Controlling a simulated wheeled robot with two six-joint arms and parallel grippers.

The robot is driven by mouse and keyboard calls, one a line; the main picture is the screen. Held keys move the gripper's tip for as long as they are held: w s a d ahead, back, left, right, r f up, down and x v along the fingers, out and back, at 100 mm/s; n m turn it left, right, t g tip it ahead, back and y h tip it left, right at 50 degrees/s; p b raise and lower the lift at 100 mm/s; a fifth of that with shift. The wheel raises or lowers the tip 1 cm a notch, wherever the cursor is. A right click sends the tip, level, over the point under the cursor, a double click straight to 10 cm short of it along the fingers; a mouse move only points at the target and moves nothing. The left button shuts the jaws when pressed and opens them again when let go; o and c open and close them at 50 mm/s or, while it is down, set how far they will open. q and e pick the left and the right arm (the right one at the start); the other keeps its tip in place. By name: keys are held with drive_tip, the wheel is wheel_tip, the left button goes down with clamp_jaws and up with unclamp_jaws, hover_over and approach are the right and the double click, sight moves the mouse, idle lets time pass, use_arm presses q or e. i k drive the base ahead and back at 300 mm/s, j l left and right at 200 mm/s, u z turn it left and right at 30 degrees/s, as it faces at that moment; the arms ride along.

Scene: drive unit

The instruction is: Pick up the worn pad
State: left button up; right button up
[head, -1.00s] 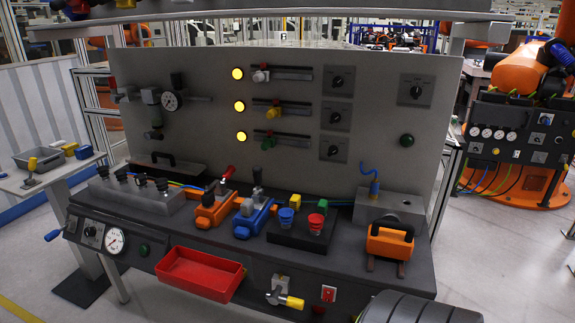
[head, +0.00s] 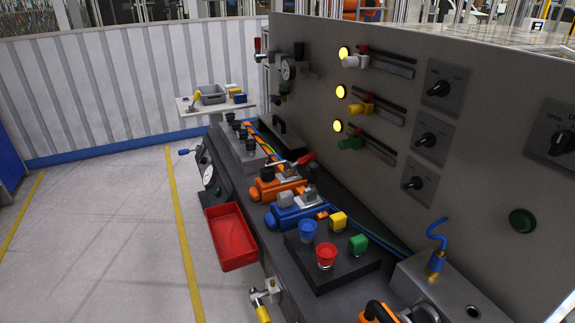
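I cannot make out a worn pad in the head view. The workbench (head: 262,211) runs from the back middle to the lower right. On it are an orange clamp-like unit (head: 272,187) and a blue one (head: 288,217), with metal blocks on top. An empty-looking red tray (head: 230,238) hangs at the bench's front. Neither of my grippers is in view.
A small side table (head: 203,106) near the corrugated wall (head: 110,90) holds a grey bin (head: 212,95) and small yellow and blue pieces. A tall grey panel (head: 470,130) with switches rises behind the bench. The floor (head: 100,240) at left is clear.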

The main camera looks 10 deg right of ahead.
sight(285, 199)
drive_tip(key=k+l, duration=0.1)
drive_tip(key=l, duration=0.3)
drive_tip(key=k+l, duration=0.1)
drive_tip(key=l, duration=0.75)
drive_tip(key=k+l+z, duration=0.1)
drive_tip(key=k, duration=1.15)
drive_tip(key=z, duration=1.65)
drive_tip(key=j+z, duration=0.2)
drive_tip(key=j, duration=0.45)
drive_tip(key=j+z, duration=0.2)
drive_tip(key=j, duration=0.4)
drive_tip(key=k+j+z, duration=0.2)
drive_tip(key=j, duration=0.4)
drive_tip(key=k+j, duration=0.1)
drive_tip(key=j, duration=0.8)
drive_tip(key=k+j, duration=0.1)
drive_tip(key=j, duration=1.65)
drive_tip(key=k, duration=0.05)
